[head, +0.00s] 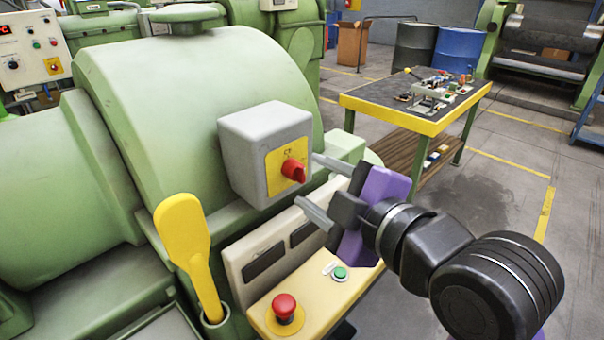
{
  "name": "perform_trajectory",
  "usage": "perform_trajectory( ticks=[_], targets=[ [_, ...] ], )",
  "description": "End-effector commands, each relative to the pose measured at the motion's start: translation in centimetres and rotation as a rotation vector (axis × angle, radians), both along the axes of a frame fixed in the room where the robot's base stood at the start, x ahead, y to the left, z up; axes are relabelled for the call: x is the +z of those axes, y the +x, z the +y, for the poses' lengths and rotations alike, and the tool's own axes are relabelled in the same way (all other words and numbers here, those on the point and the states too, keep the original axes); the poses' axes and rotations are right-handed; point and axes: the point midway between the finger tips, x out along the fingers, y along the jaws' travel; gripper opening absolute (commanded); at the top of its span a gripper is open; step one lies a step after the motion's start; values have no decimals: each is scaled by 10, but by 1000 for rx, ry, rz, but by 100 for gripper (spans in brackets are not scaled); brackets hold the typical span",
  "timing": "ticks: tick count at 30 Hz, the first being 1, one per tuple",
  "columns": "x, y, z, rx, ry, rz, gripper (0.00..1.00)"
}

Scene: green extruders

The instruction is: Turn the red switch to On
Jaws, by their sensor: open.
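The red switch (294,171) is a rotary knob on a yellow plate (276,180). The plate is on the front of a grey box (243,146) fixed to the green machine. Small dark marks show above the knob, too small to read for sure. The knob looks tilted, and I cannot tell its exact setting. My gripper (308,181) is open, with its two grey fingers pointing left at the box. One finger is above right of the knob and the other below it. The fingers look empty, and I cannot tell how far they are from the knob.
Below the box is a panel with a red mushroom button (284,307) and a green button (340,273). A yellow paddle-shaped handle (188,245) stands at left. A yellow-edged workbench (397,117) with parts is behind. Open grey floor (500,190) lies to the right.

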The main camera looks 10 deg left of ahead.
Motion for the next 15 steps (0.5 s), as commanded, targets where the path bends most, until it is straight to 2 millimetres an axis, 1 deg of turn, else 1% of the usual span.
perform_trajectory(
  ticks=[3,7,12,15],
  targets=[
    [-3,15,12,1,-1,1,51],
    [-7,27,21,0,1,1,51],
    [-9,34,27,-2,1,0,51],
    [-10,35,27,-1,2,-1,51]
  ],
)
